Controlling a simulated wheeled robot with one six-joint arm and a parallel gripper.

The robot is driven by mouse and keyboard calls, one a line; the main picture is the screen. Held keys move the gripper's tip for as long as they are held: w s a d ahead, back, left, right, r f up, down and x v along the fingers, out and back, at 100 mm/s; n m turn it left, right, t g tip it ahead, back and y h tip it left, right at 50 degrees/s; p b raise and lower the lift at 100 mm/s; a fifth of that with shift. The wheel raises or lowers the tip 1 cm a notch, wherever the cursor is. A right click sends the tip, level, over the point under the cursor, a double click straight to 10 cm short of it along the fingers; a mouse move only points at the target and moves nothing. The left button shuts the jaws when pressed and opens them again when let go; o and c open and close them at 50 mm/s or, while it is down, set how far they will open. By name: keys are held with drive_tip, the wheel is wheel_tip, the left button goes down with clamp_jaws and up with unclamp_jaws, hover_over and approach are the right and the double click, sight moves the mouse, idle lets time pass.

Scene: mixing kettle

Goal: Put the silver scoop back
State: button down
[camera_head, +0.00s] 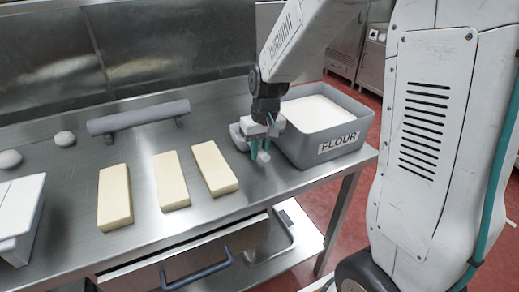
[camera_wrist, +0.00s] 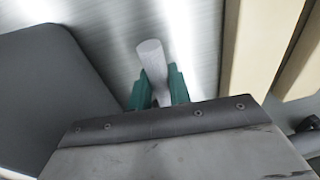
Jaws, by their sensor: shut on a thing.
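My gripper (camera_head: 261,150) is at the left side of the flour bin, low over the steel table. Its green fingers are shut on the silver scoop (camera_head: 264,157), a light grey piece between and beside them. In the wrist view the scoop's pale round handle (camera_wrist: 152,62) sticks out between my green fingertips (camera_wrist: 158,86). The scoop's bowl is mostly hidden by my gripper. I cannot tell whether the scoop touches the table. The grey bin labelled FLOUR (camera_head: 338,146) stands right beside it, filled with white flour.
Several pale yellow blocks (camera_head: 214,168) lie on the steel table (camera_head: 150,228) left of my gripper. A grey roller-like bar (camera_head: 138,117) lies behind them. Two pale round pieces (camera_head: 65,138) and a white box (camera_head: 20,215) are at the far left. The table edge is in front.

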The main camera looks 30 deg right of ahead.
drive_tip(key=c, duration=1.3)
unclamp_jaws()
wheel_tip(320, 180, up, 12)
drive_tip(key=d, duration=0.1)
drive_tip(key=s+a+r+h, duration=0.1)
drive_tip(key=s+r, duration=0.1)
drive_tip(key=s, duration=2.3)
drive_tip(key=shift+s+a+r+t, duration=0.15)
drive_tip(key=shift+s+r+t, duration=0.15)
drive_tip(key=shift+r, duration=0.1)
